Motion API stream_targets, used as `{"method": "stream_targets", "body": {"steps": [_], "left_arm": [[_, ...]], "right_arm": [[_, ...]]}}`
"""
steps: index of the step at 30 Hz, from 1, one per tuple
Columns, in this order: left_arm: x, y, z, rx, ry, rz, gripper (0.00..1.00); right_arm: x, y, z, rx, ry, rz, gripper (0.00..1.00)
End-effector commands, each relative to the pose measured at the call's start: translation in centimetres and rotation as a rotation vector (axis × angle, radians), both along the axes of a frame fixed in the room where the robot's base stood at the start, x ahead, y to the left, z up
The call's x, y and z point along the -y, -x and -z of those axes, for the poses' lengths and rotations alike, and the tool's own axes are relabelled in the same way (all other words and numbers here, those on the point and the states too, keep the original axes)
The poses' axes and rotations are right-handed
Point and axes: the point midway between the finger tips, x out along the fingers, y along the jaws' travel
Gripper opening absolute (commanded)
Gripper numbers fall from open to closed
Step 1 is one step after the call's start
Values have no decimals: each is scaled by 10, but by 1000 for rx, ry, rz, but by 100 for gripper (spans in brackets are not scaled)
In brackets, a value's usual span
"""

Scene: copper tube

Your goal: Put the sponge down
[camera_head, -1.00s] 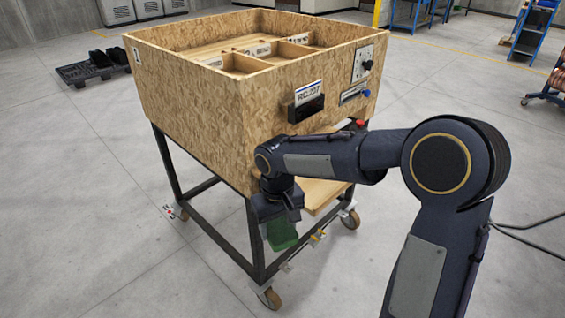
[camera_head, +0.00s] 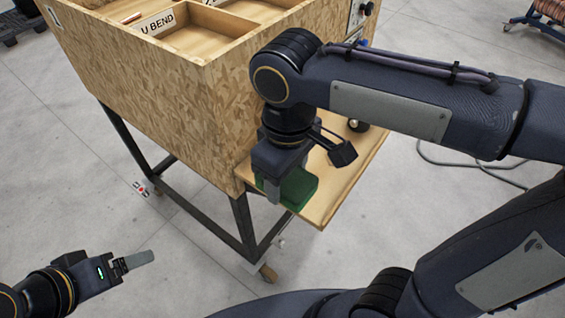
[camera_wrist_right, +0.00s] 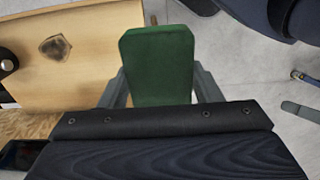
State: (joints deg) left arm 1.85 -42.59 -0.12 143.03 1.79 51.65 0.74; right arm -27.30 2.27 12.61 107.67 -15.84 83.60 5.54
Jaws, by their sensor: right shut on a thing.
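The green sponge (camera_head: 301,187) is held between the fingers of my right gripper (camera_head: 284,188). In the right wrist view the sponge (camera_wrist_right: 158,62) sticks out past the gripper's two fingers (camera_wrist_right: 158,88). The wooden shelf (camera_head: 345,178) juts out from under the box. In the head view the sponge overlaps the shelf's near left part; in the wrist view it lies along the shelf's edge (camera_wrist_right: 100,45). I cannot tell whether it touches the shelf. My left gripper (camera_head: 132,262) is empty at lower left, seen side-on.
The chipboard box (camera_head: 160,90) on its dark frame (camera_head: 240,220) rises just behind the right gripper. A dark round item (camera_head: 357,124) is at the shelf's far end. A dark mark (camera_wrist_right: 54,48) shows on the shelf. Cables lie on the floor at right.

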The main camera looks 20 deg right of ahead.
Motion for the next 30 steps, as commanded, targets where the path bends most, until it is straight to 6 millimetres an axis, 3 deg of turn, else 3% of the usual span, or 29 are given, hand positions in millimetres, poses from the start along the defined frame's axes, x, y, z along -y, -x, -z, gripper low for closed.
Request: {"method": "stream_targets", "body": {"steps": [6, 12, 21, 25, 30], "left_arm": [[0, 0, -9, 0, 0, 0, 80], [0, 0, -9, 0, 0, 0, 80], [0, 0, -11, 0, 0, 0, 80], [0, 0, -9, 0, 0, 0, 80], [0, 0, -9, 0, 0, 0, 80]], "right_arm": [[10, -55, 25, -6, 4, 4, 40], [14, -82, 61, -4, 2, 2, 40], [18, -101, 85, -3, 2, 3, 40], [17, -100, 105, -4, 2, 1, 40], [17, -100, 113, 1, 1, 1, 40]]}}
